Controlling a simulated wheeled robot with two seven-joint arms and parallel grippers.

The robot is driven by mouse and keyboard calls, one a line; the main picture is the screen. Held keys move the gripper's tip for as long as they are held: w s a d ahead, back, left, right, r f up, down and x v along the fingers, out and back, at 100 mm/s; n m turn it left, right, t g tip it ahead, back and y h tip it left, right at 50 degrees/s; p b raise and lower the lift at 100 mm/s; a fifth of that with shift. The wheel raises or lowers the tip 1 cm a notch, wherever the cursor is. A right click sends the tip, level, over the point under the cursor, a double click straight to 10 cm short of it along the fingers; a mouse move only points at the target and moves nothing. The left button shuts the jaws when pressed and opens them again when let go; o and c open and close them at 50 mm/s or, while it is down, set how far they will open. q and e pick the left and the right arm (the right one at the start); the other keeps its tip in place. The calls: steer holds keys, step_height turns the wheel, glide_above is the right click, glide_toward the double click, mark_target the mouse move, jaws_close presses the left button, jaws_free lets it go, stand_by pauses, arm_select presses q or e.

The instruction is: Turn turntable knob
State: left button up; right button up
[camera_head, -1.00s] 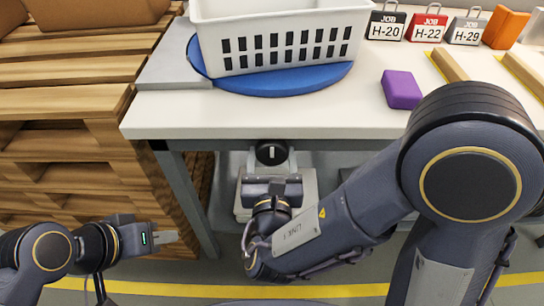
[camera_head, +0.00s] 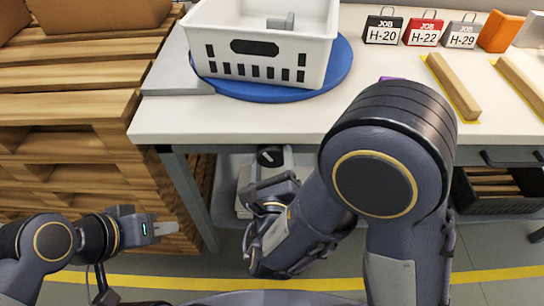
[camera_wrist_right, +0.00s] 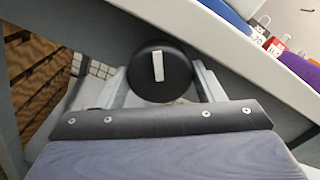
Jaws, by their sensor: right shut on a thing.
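The black round knob (camera_head: 270,156) with a white bar is below the table's front edge. It also shows in the right wrist view (camera_wrist_right: 158,72), with the bar close to upright. My right gripper (camera_wrist_right: 161,88) is shut on the knob, one finger on each side. The blue turntable (camera_head: 341,72) lies on the tabletop and bears a white slotted basket (camera_head: 318,57). A grey block (camera_head: 282,22) shows inside the basket. My left gripper (camera_head: 165,228) is empty beside the wooden pallets; its finger gap is not clear.
Wooden pallets (camera_head: 70,103) stand at the left. Job tags (camera_head: 422,30), wooden strips (camera_head: 453,85) and an orange block (camera_head: 500,32) are on the right of the tabletop. My right arm mostly hides a purple block (camera_head: 392,79). A dark crate (camera_head: 500,205) is under the table.

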steer(key=shift+n, duration=0.3)
steer(key=o, duration=1)
